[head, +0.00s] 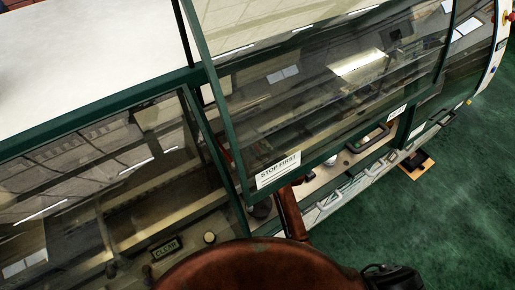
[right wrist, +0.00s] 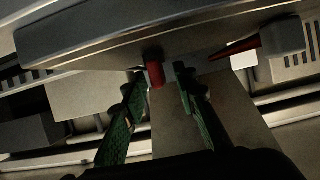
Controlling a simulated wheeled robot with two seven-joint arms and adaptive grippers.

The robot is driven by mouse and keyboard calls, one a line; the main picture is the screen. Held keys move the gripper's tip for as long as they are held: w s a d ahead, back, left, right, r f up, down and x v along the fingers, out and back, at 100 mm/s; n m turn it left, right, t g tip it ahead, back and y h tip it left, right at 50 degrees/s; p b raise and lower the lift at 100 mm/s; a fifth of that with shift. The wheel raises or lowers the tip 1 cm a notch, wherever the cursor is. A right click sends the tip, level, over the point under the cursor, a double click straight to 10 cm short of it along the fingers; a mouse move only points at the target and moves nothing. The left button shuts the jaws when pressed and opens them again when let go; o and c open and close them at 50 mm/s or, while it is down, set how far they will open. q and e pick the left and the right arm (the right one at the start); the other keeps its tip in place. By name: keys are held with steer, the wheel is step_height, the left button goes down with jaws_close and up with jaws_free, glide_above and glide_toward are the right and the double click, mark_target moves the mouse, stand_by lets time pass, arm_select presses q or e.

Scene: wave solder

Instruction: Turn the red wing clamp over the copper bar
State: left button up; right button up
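In the right wrist view, my right gripper (right wrist: 160,82) has its two green patterned fingers apart. A short red post (right wrist: 155,74) hangs between the fingertips, close to the left one, with a gap to the right one. A tapered red lever (right wrist: 236,49) sticks out from a grey block (right wrist: 284,37) to the right of the gripper. I cannot tell which red part is the wing clamp. No copper bar can be made out. In the head view my right arm reaches in under the glass cover, and its gripper is mostly hidden. My left gripper is not in view.
A green-framed glass cover (head: 247,178) with a STOP FIRST label (head: 278,170) hangs over the work area. A CLEAR plate (head: 165,249) is at lower left. In the wrist view a long grey beam (right wrist: 95,35) crosses just above the fingertips. Green floor (head: 430,225) lies right.

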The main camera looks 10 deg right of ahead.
steer(key=shift+w+a+f, duration=0.1)
steer(key=shift+w, duration=0.15)
steer(key=shift+c, duration=0.5)
jaws_close()
